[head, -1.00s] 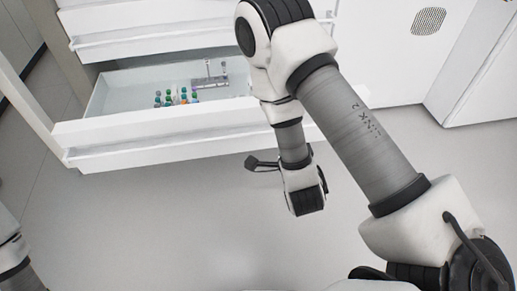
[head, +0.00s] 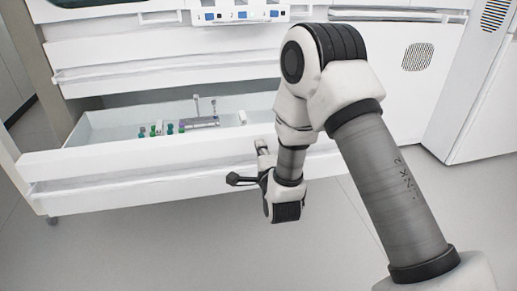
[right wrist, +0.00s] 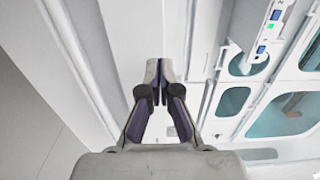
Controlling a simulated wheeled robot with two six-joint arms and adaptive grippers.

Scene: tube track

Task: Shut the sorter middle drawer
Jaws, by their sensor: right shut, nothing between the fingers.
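The open sorter drawer (head: 170,160) is a white drawer pulled out below another white drawer front (head: 150,62). Several small tubes (head: 162,129) with coloured caps and a grey metal piece (head: 203,122) lie inside it. I cannot tell how many drawers are below. My right gripper (head: 262,148) is at the right part of the open drawer's front, pointing toward the cabinet. It also shows in the right wrist view (right wrist: 160,70), its fingers shut together and empty, over a white panel. I cannot tell whether the fingertips touch it. My left gripper is out of view.
A control strip (head: 240,14) with numbered blue displays is on the cabinet above the drawers. The grey floor (head: 150,245) in front of the drawer is clear.

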